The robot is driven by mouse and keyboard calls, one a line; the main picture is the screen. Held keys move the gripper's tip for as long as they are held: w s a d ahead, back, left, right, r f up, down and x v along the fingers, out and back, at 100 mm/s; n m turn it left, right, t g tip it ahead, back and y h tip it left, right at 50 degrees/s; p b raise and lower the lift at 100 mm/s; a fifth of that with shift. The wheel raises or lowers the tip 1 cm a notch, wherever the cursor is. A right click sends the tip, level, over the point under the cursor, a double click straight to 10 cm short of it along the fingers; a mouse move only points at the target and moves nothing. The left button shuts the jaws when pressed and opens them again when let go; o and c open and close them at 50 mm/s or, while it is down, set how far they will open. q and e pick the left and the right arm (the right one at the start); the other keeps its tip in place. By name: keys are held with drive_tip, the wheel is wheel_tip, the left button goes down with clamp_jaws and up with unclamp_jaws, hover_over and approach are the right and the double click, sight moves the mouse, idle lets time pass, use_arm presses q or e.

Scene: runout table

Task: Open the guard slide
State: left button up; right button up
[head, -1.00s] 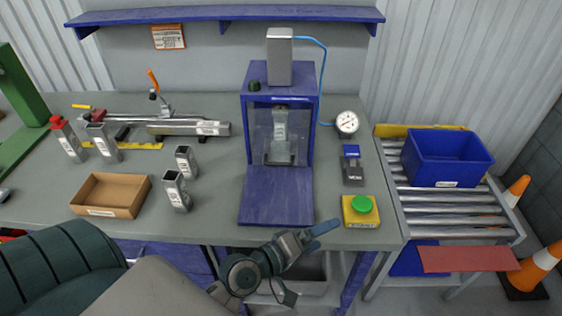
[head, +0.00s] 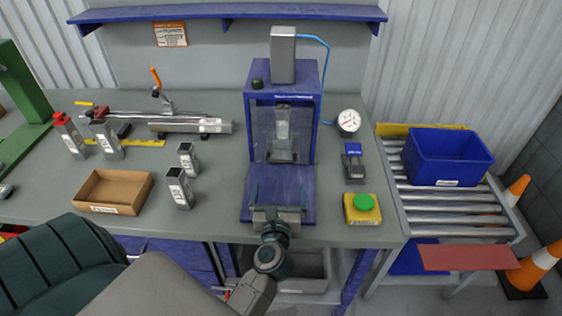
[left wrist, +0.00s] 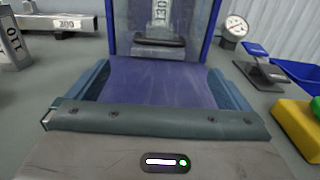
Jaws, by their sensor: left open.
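The guard slide (head: 263,135) is a clear panel across the front of the blue press (head: 250,110). It covers the opening and shows in the left wrist view (left wrist: 195,35). Its dark bar handle (head: 281,159) is low on the panel and is also in the left wrist view (left wrist: 160,42). A labelled metal part (head: 282,122) stands behind the panel. My left gripper (head: 278,188) is open and empty over the press's blue front plate (head: 280,178). Its fingers point at the handle, short of it, one on each side in the left wrist view (left wrist: 158,70). My right gripper is out of view.
A green button on a yellow box (head: 363,208) and a small blue-topped device (head: 353,165) stand right of the press. Metal tubes (head: 180,190) and a cardboard tray (head: 113,190) are on the left. A gauge (head: 348,121) is behind right.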

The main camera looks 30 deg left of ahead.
sight(281, 161)
use_arm(q)
drive_tip(key=p+x, duration=0.2)
drive_tip(key=x, duration=0.8)
drive_tip(key=shift+w+r+p, duration=0.1)
drive_tip(key=shift+w+p, duration=0.05)
drive_tip(key=shift+p, duration=0.2)
drive_tip(key=shift+w+a, duration=0.4)
drive_tip(key=shift+w, duration=0.2)
drive_tip(key=shift+c, duration=0.4)
drive_tip(key=c, duration=1.2)
